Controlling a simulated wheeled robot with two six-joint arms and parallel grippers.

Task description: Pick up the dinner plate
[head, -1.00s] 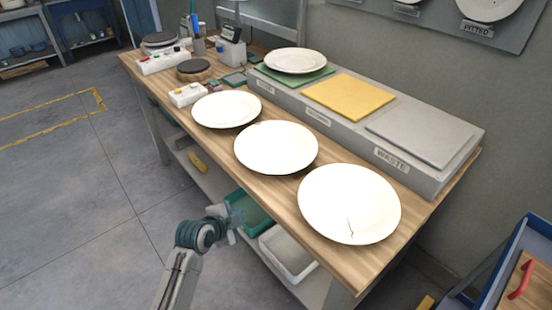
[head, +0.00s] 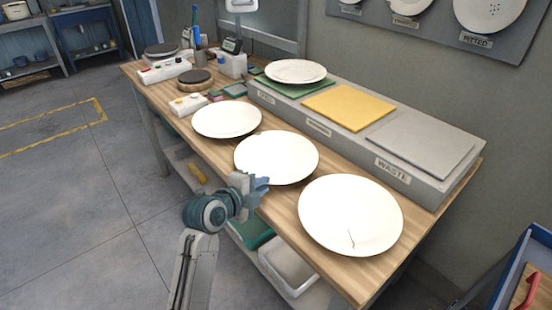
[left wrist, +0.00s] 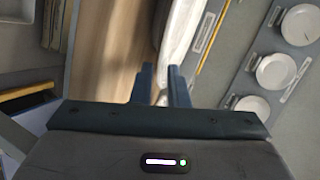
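Three white plates lie in a row on the wooden bench: a far one (head: 226,120), a middle one (head: 276,157) and a near one (head: 350,214) with a dark crack by its front rim. A fourth plate (head: 295,71) lies on a green pad. I cannot tell which one is meant by the dinner plate. My left gripper (head: 262,190) is at the bench's front edge, just in front of the middle plate's near rim. My right gripper is out of view.
The bench (head: 290,221) carries a raised grey ledge with a yellow pad (head: 348,103) and a grey pad marked waste (head: 421,141). Small devices stand at its far end. A white bin (head: 289,268) sits below. Sample plates hang on the wall.

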